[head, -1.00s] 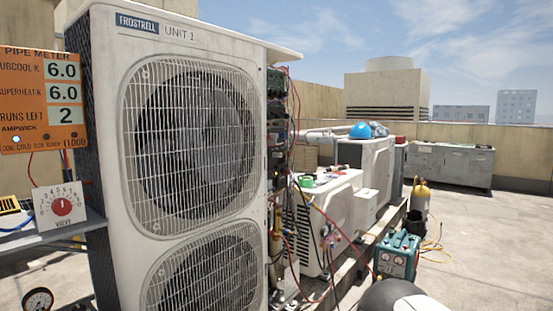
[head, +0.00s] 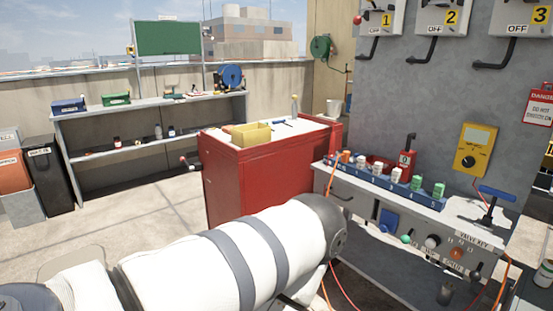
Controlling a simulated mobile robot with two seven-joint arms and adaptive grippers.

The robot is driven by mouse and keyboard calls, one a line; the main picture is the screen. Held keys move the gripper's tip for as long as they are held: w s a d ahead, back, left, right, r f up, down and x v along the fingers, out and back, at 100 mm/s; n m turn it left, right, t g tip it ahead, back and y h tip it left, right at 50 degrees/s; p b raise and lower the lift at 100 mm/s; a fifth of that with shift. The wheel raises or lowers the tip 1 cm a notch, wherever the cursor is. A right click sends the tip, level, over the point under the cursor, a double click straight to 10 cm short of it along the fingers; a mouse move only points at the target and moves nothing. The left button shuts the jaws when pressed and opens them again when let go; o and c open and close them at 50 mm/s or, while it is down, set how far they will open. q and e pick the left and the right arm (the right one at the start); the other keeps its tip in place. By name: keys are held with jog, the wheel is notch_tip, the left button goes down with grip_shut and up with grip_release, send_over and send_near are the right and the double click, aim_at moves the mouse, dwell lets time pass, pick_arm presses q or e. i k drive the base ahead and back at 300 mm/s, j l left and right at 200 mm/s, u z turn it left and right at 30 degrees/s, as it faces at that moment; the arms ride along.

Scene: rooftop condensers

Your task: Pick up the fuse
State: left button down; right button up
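A blue rack (head: 385,187) stands on the grey bench at right. Small upright cylinders sit in it: an orange one (head: 346,156), white ones (head: 377,168) and green ones (head: 418,184). They look like fuses, but I cannot tell which one is the fuse of the task. One of my arms, in a white sleeve with grey bands, crosses the lower left and ends in a dark joint in front of the bench. Neither gripper shows in the head view.
A red cabinet (head: 240,185) with a yellow bin (head: 247,134) stands left of the bench. Switch boxes (head: 447,15), a yellow meter (head: 475,150) and a blue T-handle (head: 497,194) are at right. A grey shelf (head: 75,140) lines the back wall. The floor at left is open.

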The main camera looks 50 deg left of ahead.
aim_at(361, 164)
jog(key=u, duration=0.9)
